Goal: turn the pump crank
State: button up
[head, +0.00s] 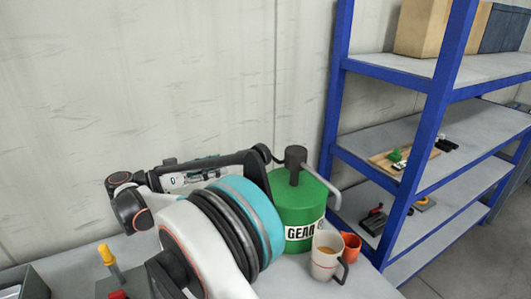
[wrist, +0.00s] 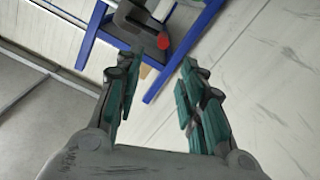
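The pump sits on a green drum (head: 296,217) labelled "GEAR" in the head view. It has a dark upright head (head: 295,158) and a bent grey crank (head: 322,184) reaching out to the right. My arm lies just left of the drum and covers part of its left side. My gripper (wrist: 158,75) is open in the wrist view, its two teal-padded fingers well apart with nothing held between them. In the head view I cannot clearly make out the fingertips or their distance from the crank.
A beige mug (head: 326,257) and an orange cup (head: 350,246) stand in front of the drum, close to the crank side. A blue-framed shelf (head: 430,120) rises to the right. A yellow-handled tool (head: 109,261) stands at the lower left. The wall is close behind.

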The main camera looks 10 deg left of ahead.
aim_at(253, 157)
jog(key=b+x, duration=0.1)
jog(key=x, duration=0.3)
jog(key=b+x, duration=0.1)
jog(key=x, duration=0.3)
jog(key=b+x, duration=0.1)
jog(key=x, duration=0.3)
jog(key=shift+w+f, duration=0.2)
jog(key=shift+f, duration=0.1)
jog(key=shift+c, duration=0.5)
grip_shut()
